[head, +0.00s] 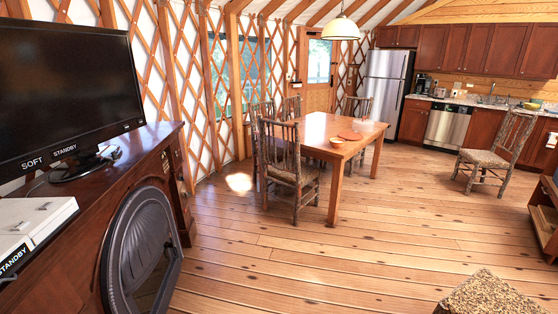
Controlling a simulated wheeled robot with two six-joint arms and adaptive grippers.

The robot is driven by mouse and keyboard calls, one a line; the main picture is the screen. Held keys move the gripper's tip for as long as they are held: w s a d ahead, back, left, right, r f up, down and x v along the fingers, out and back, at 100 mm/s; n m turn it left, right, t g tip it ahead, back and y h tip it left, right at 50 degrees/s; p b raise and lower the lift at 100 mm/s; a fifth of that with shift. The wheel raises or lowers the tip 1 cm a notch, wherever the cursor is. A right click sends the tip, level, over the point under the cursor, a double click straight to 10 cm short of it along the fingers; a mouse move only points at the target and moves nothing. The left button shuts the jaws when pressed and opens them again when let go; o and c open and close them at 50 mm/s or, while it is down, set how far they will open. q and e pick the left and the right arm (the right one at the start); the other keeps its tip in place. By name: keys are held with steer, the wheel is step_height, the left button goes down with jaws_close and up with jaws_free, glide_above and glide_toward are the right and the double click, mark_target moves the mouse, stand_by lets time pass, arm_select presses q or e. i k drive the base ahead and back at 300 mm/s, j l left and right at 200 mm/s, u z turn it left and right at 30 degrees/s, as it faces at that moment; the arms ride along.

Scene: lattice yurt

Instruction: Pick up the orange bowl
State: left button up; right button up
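A flat-looking orange item (349,135) lies on the wooden dining table (318,126), towards its right side. A small pale round item (336,140), possibly a bowl, sits just in front of it to the left. Both are too small to tell their exact shape. A yellowish-green bowl-like item (532,105) stands on the kitchen counter at the far right. I cannot tell for certain which of these is the orange bowl. Neither of my grippers shows in the head view.
Chairs stand around the table, one (290,160) at its near left. Another chair (495,150) stands alone at the right. A dark cabinet (85,215) with a TV (65,90) fills the left. A woven seat (485,293) is at the bottom right. The middle floor is open.

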mark_target(336, 143)
steer(key=i, duration=2.55)
steer(key=i+j+z, duration=0.1)
steer(key=i, duration=1.15)
